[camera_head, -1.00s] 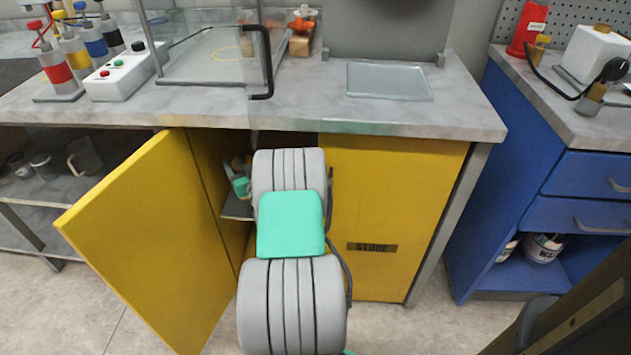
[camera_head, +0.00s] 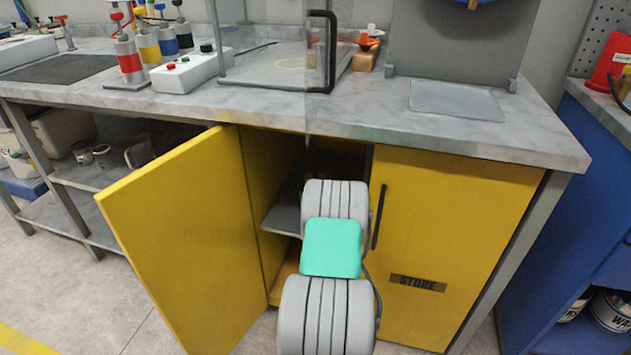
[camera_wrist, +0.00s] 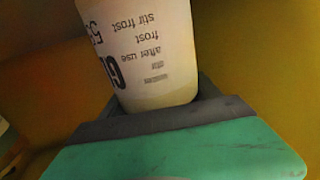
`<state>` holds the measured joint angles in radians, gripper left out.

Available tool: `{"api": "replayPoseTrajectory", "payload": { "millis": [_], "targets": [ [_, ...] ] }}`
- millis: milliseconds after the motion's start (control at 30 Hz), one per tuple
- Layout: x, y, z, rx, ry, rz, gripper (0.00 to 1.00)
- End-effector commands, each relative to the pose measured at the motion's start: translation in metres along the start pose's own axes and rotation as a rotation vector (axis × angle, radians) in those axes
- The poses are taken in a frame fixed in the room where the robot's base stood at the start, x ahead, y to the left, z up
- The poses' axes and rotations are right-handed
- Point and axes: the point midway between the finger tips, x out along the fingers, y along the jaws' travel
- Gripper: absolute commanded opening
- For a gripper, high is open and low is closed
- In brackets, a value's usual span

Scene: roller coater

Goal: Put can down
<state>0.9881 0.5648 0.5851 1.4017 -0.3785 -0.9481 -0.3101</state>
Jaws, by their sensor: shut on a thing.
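A white can (camera_wrist: 145,50) with dark printed text fills the upper middle of the wrist view. My gripper (camera_wrist: 165,112) is shut on it, with the grey jaws around its lower part in that picture. Yellow surfaces lie close behind the can. In the head view my arm reaches into the open yellow cabinet (camera_head: 275,185) under the bench, and the gripper and can are hidden behind the arm. A grey shelf (camera_head: 283,219) shows inside the cabinet. I cannot tell whether the can touches any surface.
The left cabinet door (camera_head: 190,245) stands open beside my arm. The right door (camera_head: 455,215), marked STORE, is shut. The worktop (camera_head: 380,115) lies above the opening. Another object (camera_wrist: 8,140) shows partly at the left edge of the wrist view.

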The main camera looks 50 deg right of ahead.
Motion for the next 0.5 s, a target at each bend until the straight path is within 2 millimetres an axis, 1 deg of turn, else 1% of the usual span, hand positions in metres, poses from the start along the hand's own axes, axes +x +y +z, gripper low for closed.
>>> {"api": "replayPoseTrajectory", "payload": {
  "millis": [33, 100, 233, 267, 500],
  "targets": [
    [0.0006, 0.0002, -0.0036, -0.001, 0.004, 0.000, 0.00],
    [0.0005, 0.0002, -0.0036, -0.001, 0.004, 0.000, 0.00],
    [0.0005, 0.0002, 0.0002, -0.001, 0.004, 0.000, 0.00],
    [-0.0002, 0.0001, 0.0014, -0.001, -0.001, 0.000, 0.74],
    [-0.0002, 0.0000, 0.0006, -0.001, -0.001, 0.000, 0.93]
  ]
}}
